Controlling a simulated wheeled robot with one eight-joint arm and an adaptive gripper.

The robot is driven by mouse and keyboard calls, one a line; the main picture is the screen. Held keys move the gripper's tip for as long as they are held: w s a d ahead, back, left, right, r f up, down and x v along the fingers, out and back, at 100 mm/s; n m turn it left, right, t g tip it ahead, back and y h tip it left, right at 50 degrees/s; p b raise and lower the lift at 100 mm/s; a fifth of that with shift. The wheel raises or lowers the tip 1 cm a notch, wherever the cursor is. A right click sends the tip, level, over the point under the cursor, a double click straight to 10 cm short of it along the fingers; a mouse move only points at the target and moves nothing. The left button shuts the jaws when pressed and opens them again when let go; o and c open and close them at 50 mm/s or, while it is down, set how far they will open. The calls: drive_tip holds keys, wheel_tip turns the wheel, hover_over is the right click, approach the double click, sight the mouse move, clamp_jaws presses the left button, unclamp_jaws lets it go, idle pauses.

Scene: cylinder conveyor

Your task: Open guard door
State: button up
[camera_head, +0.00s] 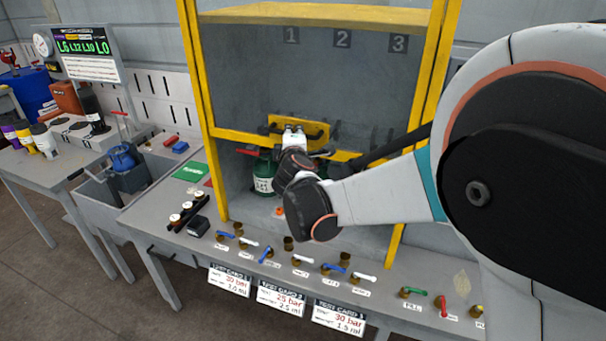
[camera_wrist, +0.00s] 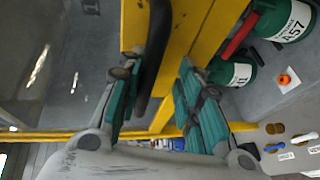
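The guard door is a clear panel with a yellow lower rail (camera_head: 238,136) inside a yellow frame. In the head view its rail stands well above the bench, with an open gap below. A yellow plate (camera_head: 274,121) on the rail carries a black bar handle (camera_head: 318,134), which also shows in the wrist view (camera_wrist: 157,50). My gripper (camera_head: 293,131) is at this handle. In the wrist view my gripper's teal-padded fingers (camera_wrist: 157,75) are apart, with the handle between them, closer to the left finger. I cannot tell whether they touch it.
Green cylinders (camera_head: 264,174) stand in the enclosure behind the gap. Several small valves with coloured levers (camera_head: 266,254) line the bench front, above hanging test cards (camera_head: 281,299). A grey bin (camera_head: 112,180) and a side table (camera_head: 60,164) are at left.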

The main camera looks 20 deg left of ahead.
wheel_tip(320, 180, down, 12)
drive_tip(key=b, duration=0.5)
drive_tip(key=shift+s, duration=0.1)
drive_tip(key=v, duration=1.6)
idle(1.2)
idle(0.4)
